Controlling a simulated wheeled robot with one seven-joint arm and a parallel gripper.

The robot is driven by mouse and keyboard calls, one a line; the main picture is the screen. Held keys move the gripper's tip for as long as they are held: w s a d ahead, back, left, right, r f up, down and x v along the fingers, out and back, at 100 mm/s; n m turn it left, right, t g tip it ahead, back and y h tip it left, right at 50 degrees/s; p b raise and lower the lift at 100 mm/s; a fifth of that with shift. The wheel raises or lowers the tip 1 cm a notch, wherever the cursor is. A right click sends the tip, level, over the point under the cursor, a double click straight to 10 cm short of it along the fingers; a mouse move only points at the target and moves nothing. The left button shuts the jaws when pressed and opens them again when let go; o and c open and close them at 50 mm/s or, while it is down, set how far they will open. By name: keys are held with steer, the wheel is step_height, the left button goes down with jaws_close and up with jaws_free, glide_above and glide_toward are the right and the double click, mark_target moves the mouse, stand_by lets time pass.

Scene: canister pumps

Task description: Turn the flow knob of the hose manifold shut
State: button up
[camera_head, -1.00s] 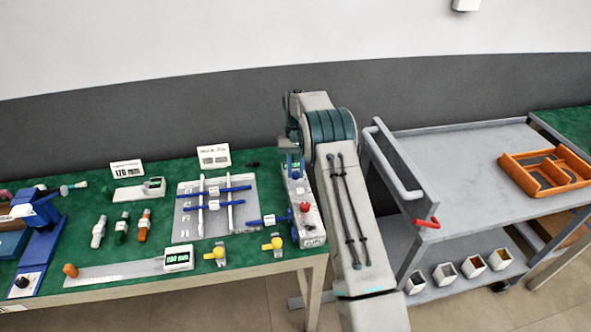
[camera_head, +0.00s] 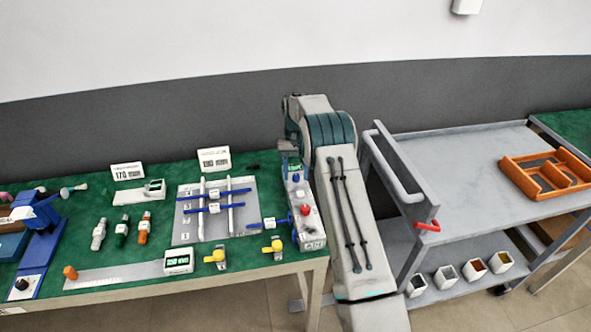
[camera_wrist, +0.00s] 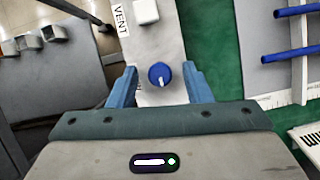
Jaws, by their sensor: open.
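The hose manifold (camera_head: 312,232) is a long pale grey block on the right end of the green bench. Its flow knob (camera_wrist: 160,75) is round and blue with a white pointer mark, which points towards the bottom of the wrist view. My gripper (camera_wrist: 160,88) is open, with one blue finger on each side of the knob and a visible gap on both sides. I cannot tell how high the fingertips are over the block. In the head view my arm partly covers the manifold's far end, and my gripper (camera_head: 291,160) is small there.
A white square piece (camera_wrist: 146,12) and a VENT label (camera_wrist: 120,18) lie near the knob. A red knob (camera_head: 305,209) is on the manifold's near part. A grey rack with blue rods (camera_head: 212,225) stands left. A grey cart (camera_head: 470,160) stands right.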

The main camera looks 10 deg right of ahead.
steer(key=a+p+v, duration=0.1)
steer(key=p+v, duration=1)
steer(key=v, duration=0.2)
steer(key=shift+d+r, duration=0.4)
steer(key=shift+d, duration=0.05)
steer(key=shift+w+d+p, duration=0.1)
steer(key=shift+p, duration=1)
